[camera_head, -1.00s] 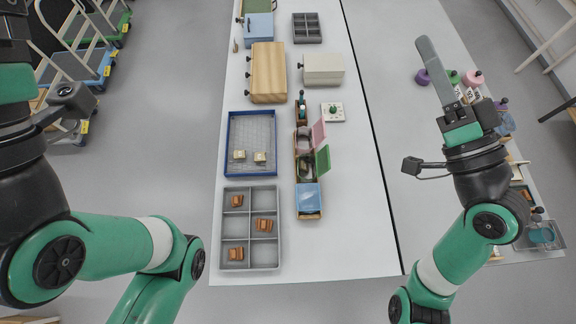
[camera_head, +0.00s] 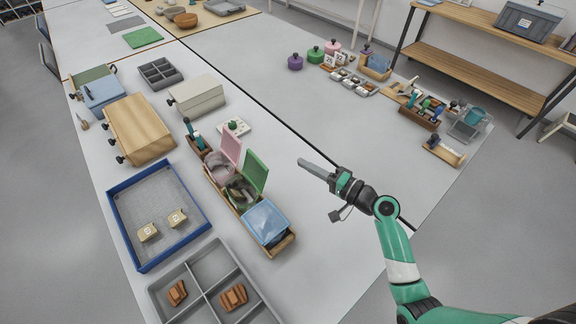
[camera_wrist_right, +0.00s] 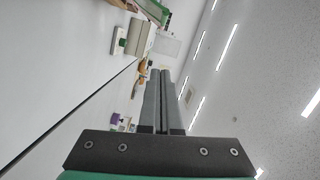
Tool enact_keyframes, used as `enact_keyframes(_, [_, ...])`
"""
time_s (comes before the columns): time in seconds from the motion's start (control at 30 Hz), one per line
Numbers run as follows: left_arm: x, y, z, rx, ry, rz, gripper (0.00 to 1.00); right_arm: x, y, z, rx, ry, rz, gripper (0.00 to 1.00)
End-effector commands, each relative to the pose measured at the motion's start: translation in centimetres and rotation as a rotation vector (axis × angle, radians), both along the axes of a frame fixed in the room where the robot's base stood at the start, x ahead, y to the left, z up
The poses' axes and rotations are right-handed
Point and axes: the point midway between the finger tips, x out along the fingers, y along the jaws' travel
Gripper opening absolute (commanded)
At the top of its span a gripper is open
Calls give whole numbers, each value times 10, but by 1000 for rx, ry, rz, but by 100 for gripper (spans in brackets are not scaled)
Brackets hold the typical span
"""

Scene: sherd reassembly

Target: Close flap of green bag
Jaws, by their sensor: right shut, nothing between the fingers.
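The green bag (camera_head: 240,191) sits in a long wooden tray (camera_head: 217,190) between a pink-flapped bag and a blue bag. Its green flap (camera_head: 254,173) stands up, open, and leans to the right. The bag's opening shows dark. My right gripper (camera_head: 303,163) is shut and empty, to the right of the green flap and apart from it, pointing left over the white table. Its two closed fingers also show in the right wrist view (camera_wrist_right: 160,74). My left gripper is out of view.
The pink flap (camera_head: 231,147) stands open just behind the green one. The blue bag (camera_head: 265,221) in front is covered by its flap. The table right of the tray is clear.

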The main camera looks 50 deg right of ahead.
Motion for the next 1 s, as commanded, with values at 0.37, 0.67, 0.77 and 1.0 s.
enact_keyframes(0.37, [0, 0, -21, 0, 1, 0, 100, 77, 3, -6, -3, -2, 5, 0])
enact_keyframes(0.67, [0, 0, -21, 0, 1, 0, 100, 97, 36, -11, -2, 1, 3, 0])
enact_keyframes(0.77, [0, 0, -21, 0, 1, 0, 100, 98, 40, -12, 0, -1, 1, 0])
enact_keyframes(1.0, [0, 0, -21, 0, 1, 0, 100, 98, 41, -13, -1, -1, 0, 0])
